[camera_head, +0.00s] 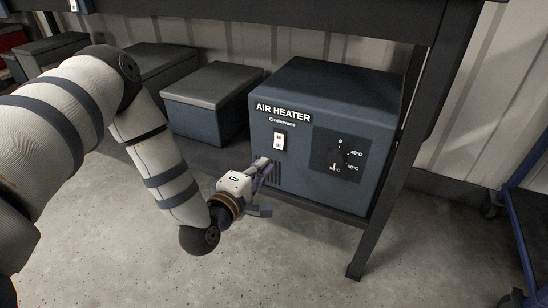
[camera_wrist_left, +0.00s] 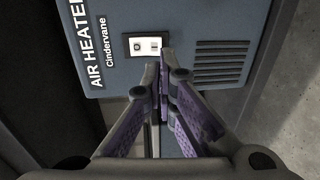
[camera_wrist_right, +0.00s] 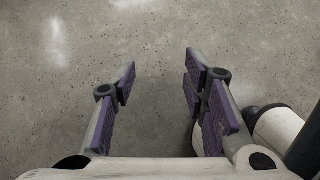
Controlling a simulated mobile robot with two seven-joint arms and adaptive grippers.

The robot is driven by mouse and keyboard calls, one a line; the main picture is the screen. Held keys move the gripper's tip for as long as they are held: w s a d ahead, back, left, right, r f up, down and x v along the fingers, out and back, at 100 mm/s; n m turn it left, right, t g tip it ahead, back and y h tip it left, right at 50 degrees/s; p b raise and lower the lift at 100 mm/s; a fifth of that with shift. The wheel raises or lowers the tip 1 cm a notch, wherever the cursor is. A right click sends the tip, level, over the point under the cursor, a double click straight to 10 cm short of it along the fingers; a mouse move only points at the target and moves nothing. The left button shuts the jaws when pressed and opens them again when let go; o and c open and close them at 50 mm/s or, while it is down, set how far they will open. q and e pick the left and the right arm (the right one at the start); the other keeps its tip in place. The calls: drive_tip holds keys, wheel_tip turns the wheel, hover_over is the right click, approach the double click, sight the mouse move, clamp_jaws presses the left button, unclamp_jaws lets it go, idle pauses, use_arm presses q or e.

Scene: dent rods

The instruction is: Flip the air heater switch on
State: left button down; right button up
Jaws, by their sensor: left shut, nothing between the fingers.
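The air heater (camera_head: 325,105) is a dark blue box on a low shelf, with "AIR HEATER" lettered on its front. Its white rocker switch (camera_head: 279,140) is on the left of the front face, above vent slots. My left gripper (camera_head: 265,163) is shut and empty, its tips just below the switch in the head view. In the left wrist view the switch (camera_wrist_left: 146,45) lies just beyond the closed fingertips (camera_wrist_left: 163,62); I cannot tell whether they touch the panel. My right gripper (camera_wrist_right: 157,75) is open and empty above the bare floor.
A temperature dial (camera_head: 338,157) is right of the switch. A lidded grey box (camera_head: 212,100) stands left of the heater. A dark table leg (camera_head: 392,190) rises at the heater's right. A blue cart (camera_head: 528,215) is at the far right. The concrete floor in front is clear.

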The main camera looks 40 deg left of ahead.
sight(277, 148)
use_arm(q)
drive_tip(key=shift+b+x, duration=0.9)
drive_tip(key=shift+x, duration=2.3)
use_arm(e)
drive_tip(key=shift+s+f+g, duration=0.3)
drive_tip(key=shift+s+f, duration=0.2)
drive_tip(key=shift+f, duration=0.25)
